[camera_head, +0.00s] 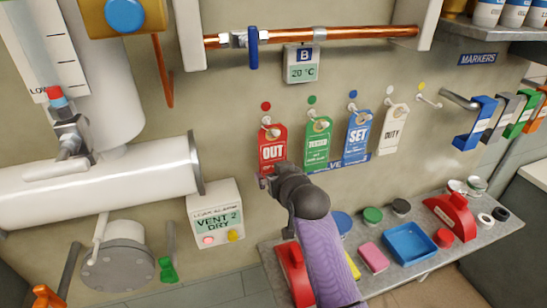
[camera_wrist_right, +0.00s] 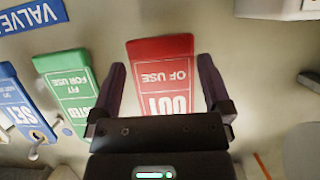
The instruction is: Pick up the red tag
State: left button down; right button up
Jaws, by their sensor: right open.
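The red tag (camera_head: 272,145), marked "OUT", hangs from a peg on the wall under a red dot, at the left end of a row of tags. My right gripper (camera_head: 267,181) is at its lower end in the head view and hides part of it. In the right wrist view the red tag (camera_wrist_right: 161,50) appears upside down, between the two dark fingers of my open right gripper (camera_wrist_right: 162,68). I cannot tell whether the fingers reach around it or touch it. My left gripper is not in view.
A green tag (camera_head: 318,140), a blue "SET" tag (camera_head: 357,137) and a white "DUTY" tag (camera_head: 393,129) hang close by on the right. A grey shelf (camera_head: 455,250) with a blue tray (camera_head: 409,243) and small items is below. A "VENT 2 DRY" box (camera_head: 217,220) is at left.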

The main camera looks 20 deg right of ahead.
jog(key=x, duration=0.3)
jog(key=shift+a, duration=0.15)
jog(key=shift+s, duration=0.15)
jog(key=shift+c, duration=1.3)
jog(key=c, duration=0.6)
jog(key=shift+r, duration=0.2)
jog(key=s+r+b, duration=0.1)
jog(key=s, duration=1.7)
jog(key=w+f+b, duration=0.1)
jog(key=f+b, duration=0.3)
jog(key=b, duration=0.4)
jog(key=w+f+b, duration=0.1)
jog(key=f+b, duration=0.3)
jog(key=b, duration=0.4)
jog(key=a+f+b, duration=0.1)
jog(key=f+b, duration=0.3)
jog(key=b, duration=0.5)
jog(key=shift+w+f, duration=0.25)
jog(key=shift+w, duration=0.15)
